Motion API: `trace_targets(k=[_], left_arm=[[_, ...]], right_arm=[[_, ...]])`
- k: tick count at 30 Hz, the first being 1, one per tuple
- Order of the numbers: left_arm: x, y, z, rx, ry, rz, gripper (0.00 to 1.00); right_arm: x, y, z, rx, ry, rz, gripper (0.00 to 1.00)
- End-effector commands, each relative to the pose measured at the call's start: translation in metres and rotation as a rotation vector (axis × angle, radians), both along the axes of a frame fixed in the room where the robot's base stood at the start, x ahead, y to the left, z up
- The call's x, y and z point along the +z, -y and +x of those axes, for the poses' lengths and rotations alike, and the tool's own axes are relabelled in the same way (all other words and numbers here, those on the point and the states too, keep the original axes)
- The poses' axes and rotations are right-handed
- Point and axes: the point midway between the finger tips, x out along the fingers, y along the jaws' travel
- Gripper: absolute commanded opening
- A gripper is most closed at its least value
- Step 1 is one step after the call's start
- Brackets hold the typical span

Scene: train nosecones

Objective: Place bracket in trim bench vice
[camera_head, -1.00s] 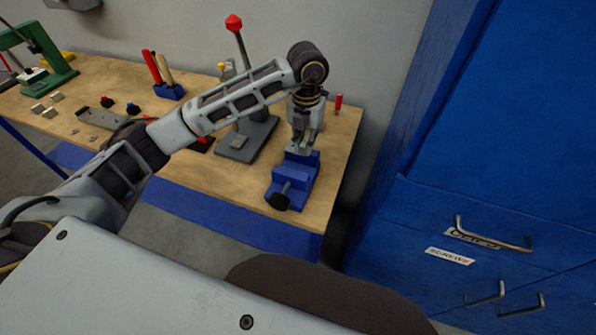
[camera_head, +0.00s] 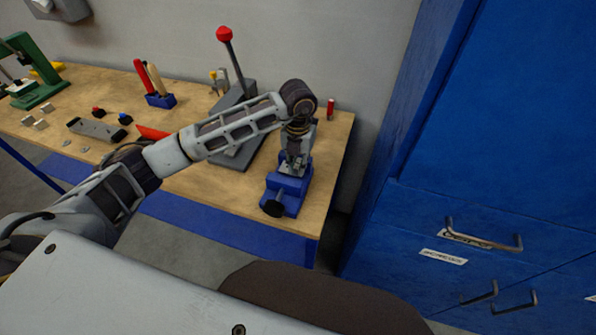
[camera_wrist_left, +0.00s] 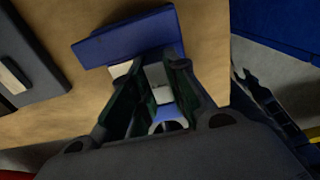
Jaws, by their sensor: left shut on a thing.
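The blue trim bench vice (camera_head: 287,193) stands at the right front of the wooden bench, its dark handle facing the front. My left gripper (camera_head: 293,165) points down at the vice jaws from above. It is shut on a small pale metal bracket (camera_wrist_left: 158,85), which shows between the fingers in the left wrist view. The blue vice body also shows there (camera_wrist_left: 125,38), just beyond the fingertips. The bracket is low at the jaws; whether it touches them or sits between them I cannot tell, as the fingers hide part of it. My right gripper is not in view.
A grey lever press with a red knob (camera_head: 224,33) stands left of the vice, behind my forearm. A tool holder (camera_head: 160,100), a green press (camera_head: 38,90) and small parts lie farther left. A blue cabinet (camera_head: 490,120) rises at the right.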

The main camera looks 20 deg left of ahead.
Motion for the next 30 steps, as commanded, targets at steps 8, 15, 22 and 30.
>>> trace_targets(k=[8, 15, 22, 30], left_arm=[[-0.018, 0.0, -0.001, -0.001, -0.003, 0.0, 0.0], [-0.036, 0.0, 0.0, -0.001, 0.0, -0.001, 0.0], [-0.037, 0.0, 0.0, -0.001, 0.0, 0.0, 0.0], [-0.04, 0.0, 0.0, -0.001, 0.0, 0.0, 0.21]], right_arm=[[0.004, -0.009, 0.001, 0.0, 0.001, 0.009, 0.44], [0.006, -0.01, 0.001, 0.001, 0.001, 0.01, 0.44], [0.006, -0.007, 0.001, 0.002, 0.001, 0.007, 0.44], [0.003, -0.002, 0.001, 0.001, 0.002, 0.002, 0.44]])
